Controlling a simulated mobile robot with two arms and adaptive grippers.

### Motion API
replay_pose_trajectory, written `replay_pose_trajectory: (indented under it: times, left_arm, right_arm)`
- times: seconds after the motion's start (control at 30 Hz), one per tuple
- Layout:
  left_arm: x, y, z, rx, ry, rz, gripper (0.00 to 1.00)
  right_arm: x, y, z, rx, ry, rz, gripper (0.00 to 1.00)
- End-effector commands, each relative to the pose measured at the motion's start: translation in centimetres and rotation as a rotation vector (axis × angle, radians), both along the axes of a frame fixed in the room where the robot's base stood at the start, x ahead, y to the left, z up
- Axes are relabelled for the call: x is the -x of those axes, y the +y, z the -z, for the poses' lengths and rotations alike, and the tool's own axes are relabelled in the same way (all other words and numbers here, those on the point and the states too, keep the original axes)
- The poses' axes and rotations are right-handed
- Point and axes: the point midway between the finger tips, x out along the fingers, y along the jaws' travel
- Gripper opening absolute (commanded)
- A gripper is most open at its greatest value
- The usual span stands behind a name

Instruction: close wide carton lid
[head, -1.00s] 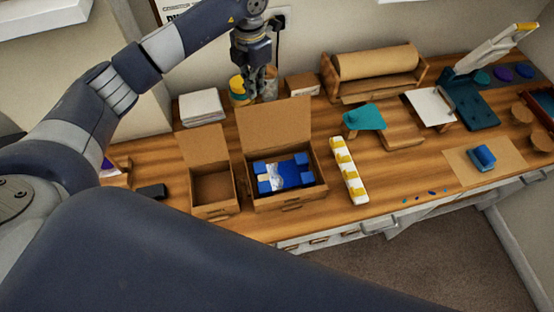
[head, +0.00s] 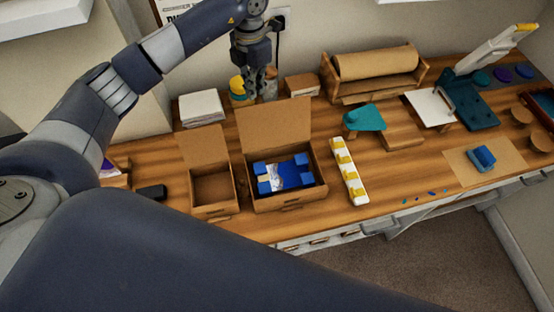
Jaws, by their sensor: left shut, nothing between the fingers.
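The wide carton (head: 290,201) stands on the workbench with its lid (head: 275,126) upright at the back, open. Inside it lies a blue item (head: 285,173) with blue corner pieces and a patterned top. My left gripper (head: 256,92) points down behind the raised lid, near the jars at the back of the bench. It is shut and empty. My right gripper is not in view.
A narrower empty carton (head: 214,206) with its lid up stands just left. A white and yellow strip (head: 348,170) lies close on the right. Jars (head: 237,88), a small brown box (head: 302,86) and a paper roll (head: 376,62) stand behind.

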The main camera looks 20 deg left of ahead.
Motion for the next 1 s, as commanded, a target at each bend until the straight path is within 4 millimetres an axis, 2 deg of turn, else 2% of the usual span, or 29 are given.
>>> replay_pose_trajectory:
  times: [0.17,0.83,1.0]
  left_arm:
    - [0.0,0.0,0.6,0.0,0.0,0.0,0.0]
    - [0.0,0.0,6.0,0.0,0.0,-0.001,0.0]
    - [0.0,0.0,6.6,0.0,0.0,0.0,0.0]
  right_arm:
    - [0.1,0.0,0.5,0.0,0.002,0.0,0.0]
    - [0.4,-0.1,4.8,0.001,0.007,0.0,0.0]
    - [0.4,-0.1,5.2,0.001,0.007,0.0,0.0]
